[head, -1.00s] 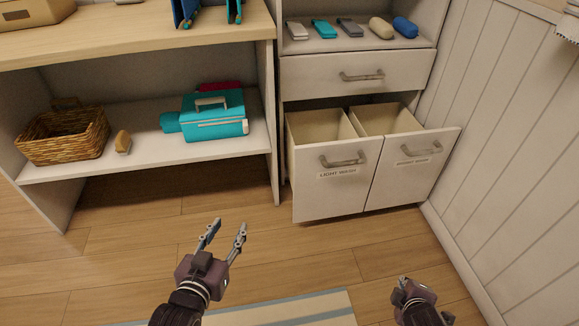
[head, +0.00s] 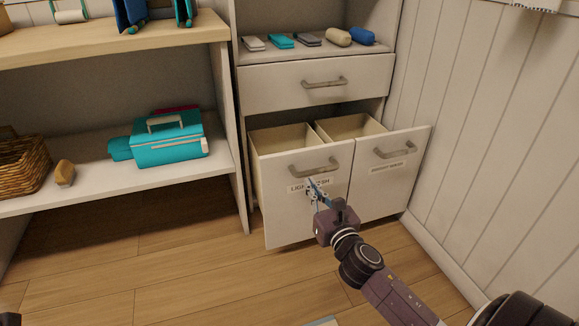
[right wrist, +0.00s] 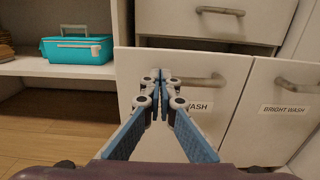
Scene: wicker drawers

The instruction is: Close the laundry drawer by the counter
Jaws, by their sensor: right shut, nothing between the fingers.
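The laundry drawer front (head: 290,215) at the cabinet's bottom stands pulled out, its bin open at the top. Its handle (head: 315,168) is above a label partly covered by my fingers, ending in "WASH". Beside it, the "BRIGHT WASH" front (head: 375,190) also stands out from the cabinet. It shows in the right wrist view too (right wrist: 285,120). My right gripper (head: 314,187) is shut and empty, in front of the light wash front just below the handle. In the right wrist view its fingertips (right wrist: 161,72) overlap the front; contact cannot be told. My left gripper is not seen.
A shut drawer (head: 270,88) sits above the laundry bins, under a shelf holding several small items. A white panelled wall (head: 480,130) stands close on the right. A shelf unit with a teal case (head: 170,145) and wicker basket (head: 22,165) is left.

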